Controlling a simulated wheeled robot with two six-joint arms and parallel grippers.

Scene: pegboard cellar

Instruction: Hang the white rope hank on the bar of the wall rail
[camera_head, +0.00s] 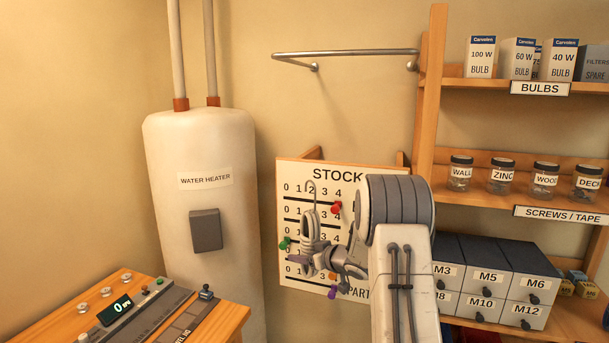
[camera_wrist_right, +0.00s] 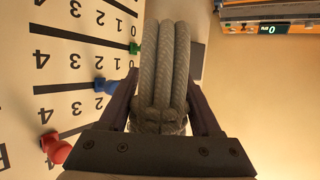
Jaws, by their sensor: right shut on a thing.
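The white rope hank (camera_head: 309,232) hangs upright in front of the stock board, with a thin metal hook shape at its top. My right gripper (camera_head: 322,262) is shut on the hank near its lower part. In the right wrist view the looped rope hank (camera_wrist_right: 165,70) fills the space between the two dark fingers of the right gripper (camera_wrist_right: 163,105). The wall rail (camera_head: 345,52) is a grey metal bar on brackets, high on the wall, above and apart from the hank. My left gripper is not in view.
The stock board (camera_head: 297,175) with coloured pegs stands close behind the hank. The water heater (camera_head: 190,145) is to the left, and a wooden shelf post (camera_head: 429,100) is right of the rail. The wall between board and rail is clear.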

